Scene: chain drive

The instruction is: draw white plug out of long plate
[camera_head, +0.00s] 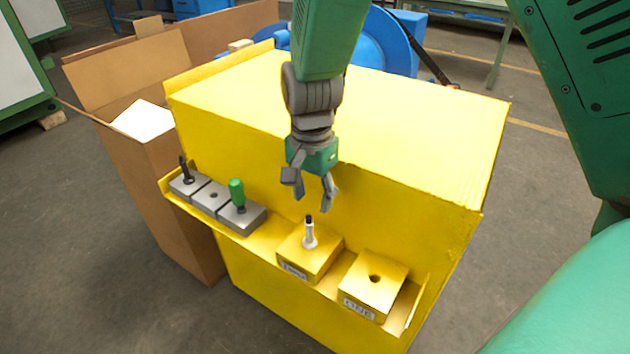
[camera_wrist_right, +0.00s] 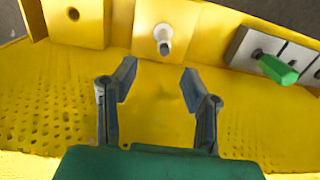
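The white plug (camera_head: 309,238) with a black tip stands upright in the hole of a yellow block (camera_head: 322,262) on the ledge. In the right wrist view the white plug (camera_wrist_right: 163,34) is seen nearly end-on, beyond the fingertips. The block has a small label that I cannot read clearly, so I cannot tell whether it is the long plate. My right gripper (camera_head: 312,202) is open and empty, above and behind the plug and apart from it. Its spread fingers also show in the right wrist view (camera_wrist_right: 158,76). My left gripper is not in view.
A yellow block with an empty hole (camera_head: 374,284) stands right of the plug's block. On the left, grey blocks (camera_head: 211,196) hold a black pin (camera_head: 184,167) and a green-handled plug (camera_head: 237,192). The large yellow box (camera_head: 420,130) rises behind the ledge. A cardboard box (camera_head: 160,205) stands left.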

